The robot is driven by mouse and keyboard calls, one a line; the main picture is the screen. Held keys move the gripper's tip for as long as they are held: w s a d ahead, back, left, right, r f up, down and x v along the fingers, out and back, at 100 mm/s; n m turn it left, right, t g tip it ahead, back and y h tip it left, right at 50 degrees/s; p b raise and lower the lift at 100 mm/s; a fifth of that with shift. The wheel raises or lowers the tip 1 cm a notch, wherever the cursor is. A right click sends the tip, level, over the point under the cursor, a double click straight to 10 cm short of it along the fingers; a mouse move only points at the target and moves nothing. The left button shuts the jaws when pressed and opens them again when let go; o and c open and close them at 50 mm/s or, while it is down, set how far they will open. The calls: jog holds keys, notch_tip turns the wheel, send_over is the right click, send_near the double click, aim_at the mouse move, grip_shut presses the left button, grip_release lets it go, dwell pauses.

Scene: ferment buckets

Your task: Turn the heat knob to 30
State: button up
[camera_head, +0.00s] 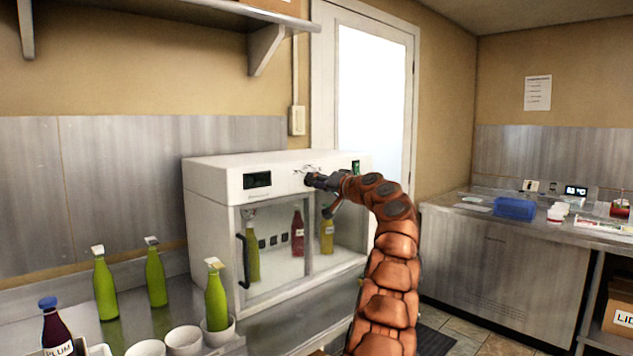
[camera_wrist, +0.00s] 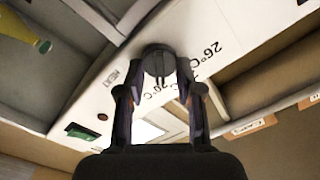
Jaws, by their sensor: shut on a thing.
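The heat knob (camera_wrist: 158,60) is a dark round knob on the white front panel of the cabinet (camera_head: 215,175). In the wrist view, printed marks around it include "26°C" and "20°C", with a "HEAT" label (camera_wrist: 110,77) beside it. A pale line shows on the knob's face, but I cannot tell which mark it points to. My gripper (camera_wrist: 157,82) is shut on the knob, with one finger on each side. In the head view my gripper (camera_head: 318,181) reaches the upper front panel and hides most of the knob.
The cabinet has a dark display (camera_head: 257,180) and glass doors with several bottles inside. Green bottles (camera_head: 105,285) and white cups (camera_head: 184,341) stand on the counter at the front left. A shelf (camera_head: 225,12) hangs above. A steel bench (camera_head: 500,265) with a blue tray (camera_head: 515,208) stands at right.

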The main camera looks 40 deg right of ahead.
jog(key=shift+w+m, duration=0.1)
jog(key=shift+m, duration=0.4)
jog(key=o, duration=1.1)
jog(key=shift+o, duration=0.2)
jog(key=s, duration=1.2)
jog(key=shift+a, duration=0.15)
